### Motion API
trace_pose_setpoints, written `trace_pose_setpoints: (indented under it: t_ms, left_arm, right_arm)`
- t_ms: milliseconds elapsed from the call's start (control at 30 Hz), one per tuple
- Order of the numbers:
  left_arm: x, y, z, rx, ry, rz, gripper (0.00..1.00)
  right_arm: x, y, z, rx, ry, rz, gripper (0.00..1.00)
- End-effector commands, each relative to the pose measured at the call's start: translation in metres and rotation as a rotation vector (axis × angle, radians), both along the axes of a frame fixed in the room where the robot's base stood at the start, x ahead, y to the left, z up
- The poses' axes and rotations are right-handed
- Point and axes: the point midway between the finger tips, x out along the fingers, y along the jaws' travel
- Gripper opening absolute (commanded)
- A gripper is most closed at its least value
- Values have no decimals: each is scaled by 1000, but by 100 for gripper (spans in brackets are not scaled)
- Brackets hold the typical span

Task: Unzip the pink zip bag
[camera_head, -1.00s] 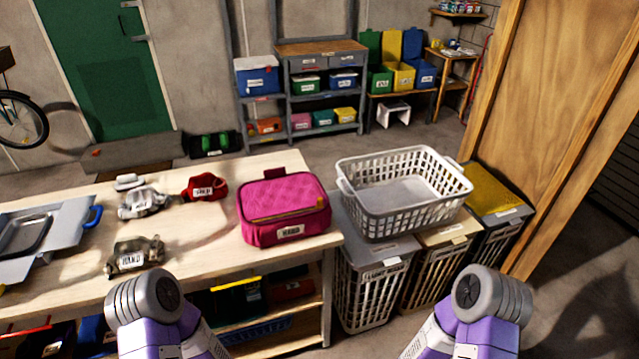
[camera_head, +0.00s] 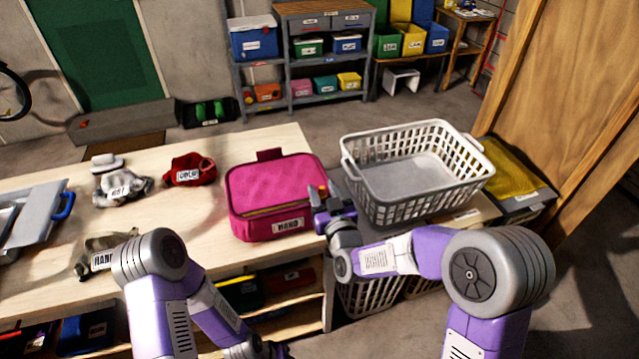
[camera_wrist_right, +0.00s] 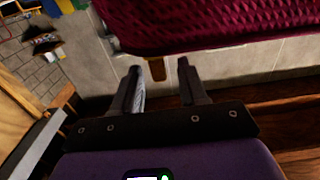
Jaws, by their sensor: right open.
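The pink zip bag (camera_head: 275,185) stands on the near right part of the wooden table, with a "HAND" label on its front and a yellow-orange zip line along its upper front edge. My right gripper (camera_head: 319,192) is at the bag's right front corner. In the right wrist view the bag (camera_wrist_right: 210,20) fills the top, and the jaws of my right gripper (camera_wrist_right: 160,68) are open. A small brown-orange pull tab (camera_wrist_right: 156,68) hangs between the fingertips, with gaps on both sides. My left arm is low at the front; only a dark part of its gripper shows at the bottom edge.
A white laundry basket (camera_head: 415,175) stands right of the bag on the hampers. Red (camera_head: 190,170), grey (camera_head: 122,186) and olive (camera_head: 105,250) labelled cloths lie left of the bag. A grey tray (camera_head: 30,218) is at the far left. Bare table separates them.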

Motion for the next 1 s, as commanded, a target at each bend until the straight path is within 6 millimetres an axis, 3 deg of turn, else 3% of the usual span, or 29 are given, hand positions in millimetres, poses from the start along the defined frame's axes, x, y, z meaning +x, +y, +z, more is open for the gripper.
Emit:
trace_pose_setpoints:
  t_ms: [200,567,867,1000]
  left_arm:
    - [0,0,-2,0,-1,0,43]
    - [0,0,-2,0,-1,0,43]
    - [0,0,-2,0,-1,0,43]
    - [0,0,-2,0,-1,0,43]
  right_arm:
    - [23,8,-1,0,2,0,43]
    - [29,9,-1,0,3,0,43]
    - [29,9,-1,0,3,0,0]
    - [29,9,-1,0,3,0,0]
